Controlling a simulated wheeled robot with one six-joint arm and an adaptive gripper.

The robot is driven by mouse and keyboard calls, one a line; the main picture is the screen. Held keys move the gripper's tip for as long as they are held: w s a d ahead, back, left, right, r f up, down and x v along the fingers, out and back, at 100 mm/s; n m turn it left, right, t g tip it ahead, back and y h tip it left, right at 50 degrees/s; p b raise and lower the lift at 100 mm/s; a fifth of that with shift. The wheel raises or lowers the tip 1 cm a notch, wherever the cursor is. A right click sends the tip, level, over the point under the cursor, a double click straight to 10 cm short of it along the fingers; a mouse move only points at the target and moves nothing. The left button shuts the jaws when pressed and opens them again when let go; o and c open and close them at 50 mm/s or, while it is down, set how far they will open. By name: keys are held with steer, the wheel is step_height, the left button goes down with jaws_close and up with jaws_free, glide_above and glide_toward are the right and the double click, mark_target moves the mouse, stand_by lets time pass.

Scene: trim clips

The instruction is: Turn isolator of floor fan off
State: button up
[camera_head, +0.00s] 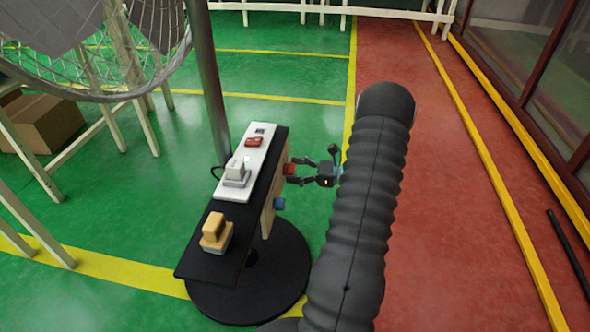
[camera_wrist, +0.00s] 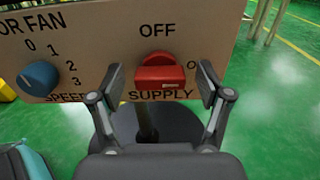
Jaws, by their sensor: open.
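The red isolator switch (camera_wrist: 160,76) sits on the fan's tan panel (camera_wrist: 95,60), with "OFF" above it, "SUPPLY" below and a partly hidden "O…" to its right. Its bar handle lies across, toward the "O…" side. It also shows in the head view (camera_head: 290,169) on the panel's right face. My gripper (camera_wrist: 160,84) is open, one finger on each side of the handle, with visible gaps; it also shows in the head view (camera_head: 300,171). A blue speed knob (camera_wrist: 40,76) marked 0 to 3 is left of the isolator.
The panel's black top (camera_head: 203,262) carries a white strip with grey and red parts and a yellow block (camera_head: 216,232). The fan's pole (camera_head: 208,80) and wire cage (camera_head: 90,60) rise behind. A round black base (camera_head: 250,290) is below.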

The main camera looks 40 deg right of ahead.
steer(key=c, duration=1.2)
steer(key=shift+o, duration=0.2)
steer(key=shift+f+n+b, duration=0.1)
steer(key=shift+n+b, duration=0.2)
steer(key=shift+s+a+f+n+b, duration=0.1)
steer(key=shift+n+b, duration=2.9)
steer(key=shift+n, duration=1.35)
steer(key=shift+s+a+n+b, duration=0.1)
steer(key=shift+n+b, duration=2.9)
steer(key=shift+n, duration=1.35)
